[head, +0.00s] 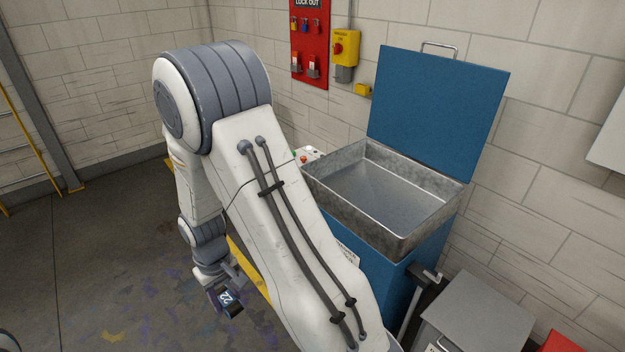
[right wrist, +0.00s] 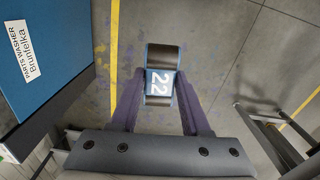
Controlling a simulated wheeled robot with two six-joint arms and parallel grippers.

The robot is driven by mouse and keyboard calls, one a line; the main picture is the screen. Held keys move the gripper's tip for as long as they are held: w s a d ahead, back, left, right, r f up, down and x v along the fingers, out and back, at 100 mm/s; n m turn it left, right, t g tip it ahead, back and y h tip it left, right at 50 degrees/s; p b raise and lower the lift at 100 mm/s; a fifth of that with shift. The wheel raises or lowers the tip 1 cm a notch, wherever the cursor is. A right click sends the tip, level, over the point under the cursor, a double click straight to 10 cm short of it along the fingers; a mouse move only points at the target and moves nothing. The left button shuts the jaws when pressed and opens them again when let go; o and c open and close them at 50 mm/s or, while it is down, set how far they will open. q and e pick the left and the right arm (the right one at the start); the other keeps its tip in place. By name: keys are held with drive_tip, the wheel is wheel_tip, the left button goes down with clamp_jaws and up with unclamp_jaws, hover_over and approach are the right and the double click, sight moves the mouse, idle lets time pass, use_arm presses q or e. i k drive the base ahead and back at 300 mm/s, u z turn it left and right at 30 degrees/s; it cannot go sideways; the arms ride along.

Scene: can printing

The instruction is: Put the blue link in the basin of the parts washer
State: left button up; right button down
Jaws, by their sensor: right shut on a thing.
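The blue link (head: 228,299) is a small dark and blue piece with a white 22 on its face. My right gripper (head: 226,287) is shut on it and holds it low at the left, beside the parts washer and outside it. In the right wrist view the link (right wrist: 158,84) sits between both fingers, with the floor below it. The parts washer (head: 398,283) is a blue cabinet with its lid (head: 436,112) raised. Its grey metal basin (head: 440,216) is open on top, and the part I see looks empty. My right arm hides the washer's left side. My left gripper is not in view.
A grey box (head: 478,312) stands right of the washer, with a red thing (head: 566,342) beside it. A red lockout board (head: 309,45) and a yellow switch box (head: 345,47) hang on the wall. The floor at left is mostly clear.

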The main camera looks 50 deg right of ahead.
sight(377, 198)
drive_tip(key=z, duration=0.05)
drive_tip(key=i, duration=1.55)
drive_tip(key=z, duration=0.9)
drive_tip(key=i, duration=0.9)
drive_tip(key=z, duration=1.45)
drive_tip(key=i, duration=0.55)
drive_tip(key=z, duration=0.4)
